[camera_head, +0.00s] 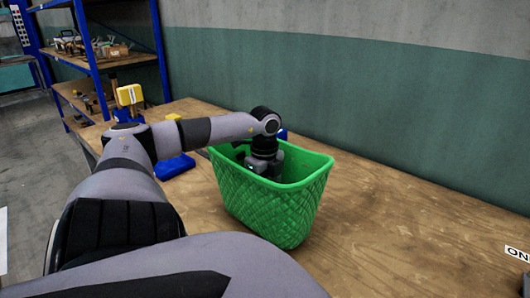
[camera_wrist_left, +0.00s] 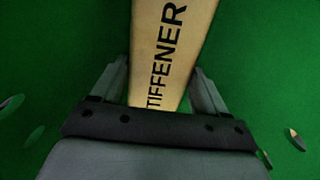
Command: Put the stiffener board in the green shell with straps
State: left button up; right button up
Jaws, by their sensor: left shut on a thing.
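The green shell (camera_head: 268,203) is an open-topped basket with a quilted wall, standing upright on the wooden table. No straps can be made out on it. My left arm reaches over its rim from the left, and the hand goes down inside. In the left wrist view my left gripper (camera_wrist_left: 160,68) is shut on the stiffener board (camera_wrist_left: 172,40), a tan strip with black lettering that lies between the two fingers. Green walls (camera_wrist_left: 265,60) surround the board and the fingers. The board's far end is out of frame, so whether it touches the bottom cannot be told. My right gripper is not in view.
A blue-based device with a yellow top (camera_head: 130,95) stands behind my left arm. Blue shelving (camera_head: 90,60) with assorted items is at the back left. A wall runs behind the table.

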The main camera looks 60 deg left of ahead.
pick_arm(q)
jog(key=shift+w+f, duration=0.1)
jog(key=shift+f, duration=2.1)
notch_tip(320, 180, down, 2)
jog(key=shift+f+b, duration=0.25)
jog(key=shift+b, duration=0.6)
jog(key=shift+f, duration=0.4)
jog(key=shift+b, duration=0.3)
jog(key=o, duration=0.8)
jog(key=shift+f, duration=0.1)
jog(key=shift+o, duration=0.6)
